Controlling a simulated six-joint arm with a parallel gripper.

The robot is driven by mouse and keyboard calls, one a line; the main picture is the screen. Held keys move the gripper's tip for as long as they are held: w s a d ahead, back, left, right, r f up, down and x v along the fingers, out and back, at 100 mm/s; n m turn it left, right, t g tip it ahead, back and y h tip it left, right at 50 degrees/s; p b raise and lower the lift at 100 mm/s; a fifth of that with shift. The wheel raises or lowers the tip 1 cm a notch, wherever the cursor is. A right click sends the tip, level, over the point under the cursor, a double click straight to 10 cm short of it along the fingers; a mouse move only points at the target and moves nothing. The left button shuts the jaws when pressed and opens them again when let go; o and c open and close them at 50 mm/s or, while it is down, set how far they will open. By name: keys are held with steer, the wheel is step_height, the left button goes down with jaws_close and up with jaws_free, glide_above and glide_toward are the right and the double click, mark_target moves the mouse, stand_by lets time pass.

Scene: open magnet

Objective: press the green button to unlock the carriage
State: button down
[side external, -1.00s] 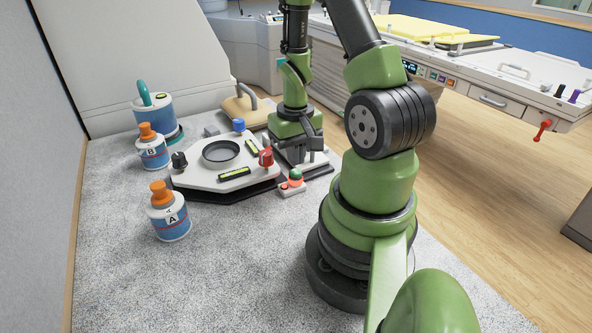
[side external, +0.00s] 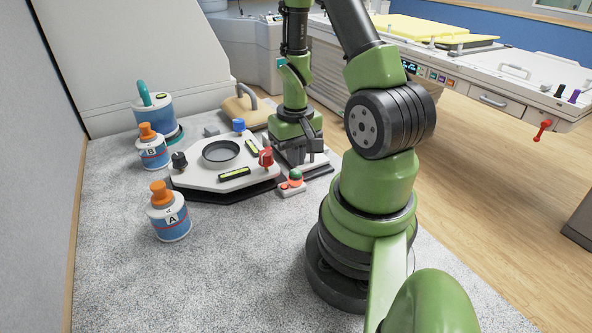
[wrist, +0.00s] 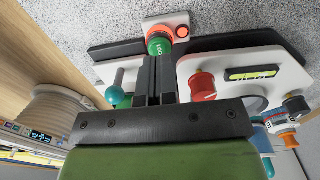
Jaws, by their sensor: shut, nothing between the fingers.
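The green button (side external: 296,174) is a round green cap on an orange-red collar, on a small pale base at the right front of the white platform. In the wrist view the green button (wrist: 159,45) has white lettering and lies just past my fingertips. My gripper (side external: 309,147) is shut and empty, above and behind the button in the side view. In the wrist view my gripper (wrist: 155,62) has its fingers together, overlapping the button's near edge. Contact cannot be told there; the side view shows a gap. Which part is the carriage is unclear.
The white platform (side external: 205,181) carries a dark round dish (side external: 221,152), a red knob (side external: 266,157), a black knob (side external: 179,160) and a blue knob (side external: 238,125). Bottles A (side external: 169,219) and B (side external: 152,153) stand to its left. The front grey tabletop (side external: 240,265) is clear.

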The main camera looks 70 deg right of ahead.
steer(key=shift+f, duration=1.15)
stand_by(0.4)
steer(key=shift+r, duration=3.55)
steer(key=shift+w+a+r, duration=0.1)
steer(key=shift+w+r, duration=0.05)
steer(key=shift+r, duration=0.05)
step_height(320, 180, up, 6)
steer(key=r+n+t, duration=0.1)
steer(key=t, duration=0.1)
glide_above(294, 172)
steer(key=w+a, duration=0.3)
steer(key=a, duration=0.1)
steer(key=w+a+r+n+t, duration=0.1)
steer(key=a+r+t, duration=0.1)
steer(key=a+r, duration=0.3)
steer(key=s+a+r+n+t+y, duration=0.2)
steer(key=s+a+r+n+t, duration=0.1)
steer(key=s+a+r, duration=0.2)
steer(key=a+r, duration=0.2)
steer(key=a, duration=0.2)
steer(key=shift+s+a+r, duration=0.2)
steer(key=shift+a, duration=0.2)
